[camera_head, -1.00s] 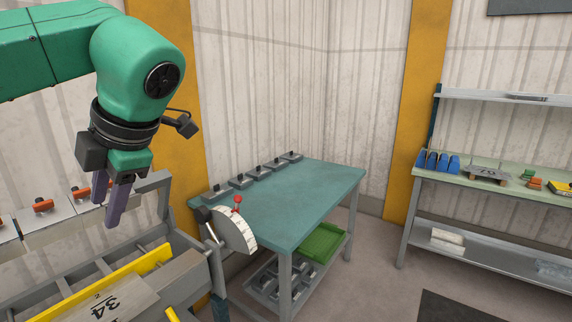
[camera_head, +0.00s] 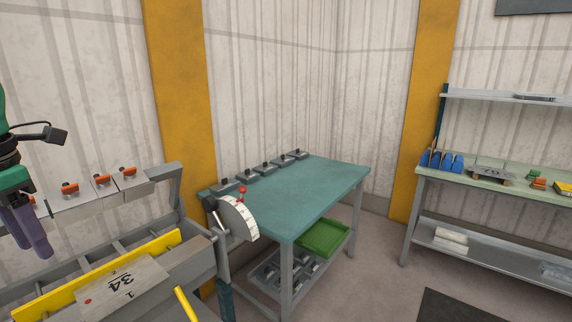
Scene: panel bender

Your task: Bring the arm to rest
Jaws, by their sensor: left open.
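My left gripper (camera_head: 28,236) is at the left edge of the head view, fingers pointing down. Its purple-grey fingers are apart and hold nothing that I can see. It hangs in front of the panel bender (camera_head: 190,262), near the row of clamps with orange handles (camera_head: 101,180). Most of my left arm is cut off by the picture's edge; a green part and a small dark wrist camera show. My right gripper is not in view.
The bender has yellow bars (camera_head: 98,276), a plate marked 34 (camera_head: 105,288) and a white dial (camera_head: 239,218) with a red-knobbed lever. A teal table (camera_head: 300,200) stands beyond it, with a green tray (camera_head: 323,236) below. A shelved bench (camera_head: 500,190) stands right.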

